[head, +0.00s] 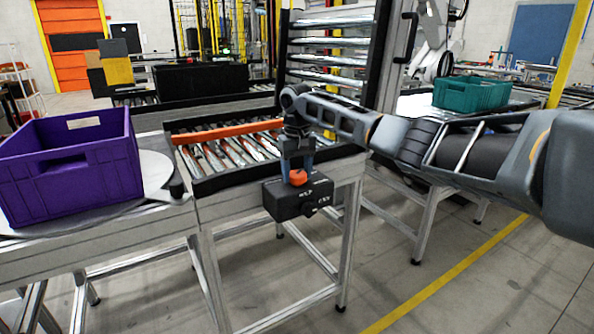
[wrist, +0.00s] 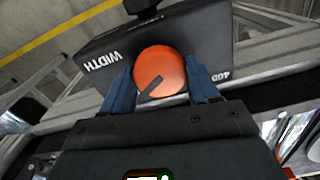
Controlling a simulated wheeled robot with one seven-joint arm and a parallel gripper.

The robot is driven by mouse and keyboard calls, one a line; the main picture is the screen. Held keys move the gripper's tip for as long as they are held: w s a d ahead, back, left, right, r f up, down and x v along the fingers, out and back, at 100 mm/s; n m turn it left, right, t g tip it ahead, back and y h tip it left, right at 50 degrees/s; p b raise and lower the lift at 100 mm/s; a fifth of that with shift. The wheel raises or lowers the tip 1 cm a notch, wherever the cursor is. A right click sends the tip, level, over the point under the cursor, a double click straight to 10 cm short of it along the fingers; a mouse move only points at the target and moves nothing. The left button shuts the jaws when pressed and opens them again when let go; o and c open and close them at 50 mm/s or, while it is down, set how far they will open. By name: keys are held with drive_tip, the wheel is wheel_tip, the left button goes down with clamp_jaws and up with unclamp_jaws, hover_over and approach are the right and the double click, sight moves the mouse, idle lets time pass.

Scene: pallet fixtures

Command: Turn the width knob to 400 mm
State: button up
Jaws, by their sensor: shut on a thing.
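The width knob (head: 298,177) is a round orange dial on top of a black control box (head: 283,205) fixed at the front edge of the roller conveyor. My gripper (head: 297,170) comes down from above and its blue fingers are shut on the knob's two sides. In the wrist view the orange knob (wrist: 160,70) sits between the fingers, with a dark pointer line running toward its lower left. The box (wrist: 105,48) shows the word WIDTH at the left and upside-down marking "400" at the right. Other scale marks are hidden or too small to read.
The roller conveyor (head: 190,187) with an orange guide bar (head: 227,131) lies behind the box. A purple crate (head: 75,170) stands at the left on a round turntable (head: 154,172). A teal crate (head: 470,93) stands far right. Open floor lies in front.

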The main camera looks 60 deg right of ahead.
drive_tip(key=shift+a+r+p, duration=0.1)
drive_tip(key=shift+r+p, duration=0.05)
drive_tip(key=shift+p, duration=0.3)
drive_tip(key=shift+r+n+p, duration=0.1)
drive_tip(key=shift+n+p, duration=0.5)
drive_tip(key=shift+p, duration=0.6)
drive_tip(key=shift+n+p, duration=0.6)
drive_tip(key=shift+p, duration=0.55)
drive_tip(key=shift+f+n+p, duration=0.2)
drive_tip(key=shift+n+p, duration=0.8)
drive_tip(key=shift+n, duration=0.2)
drive_tip(key=n, duration=0.2)
drive_tip(key=shift+n+p, duration=0.4)
drive_tip(key=n+p, duration=0.1)
drive_tip(key=n, duration=1.1)
drive_tip(key=shift+p, duration=0.4)
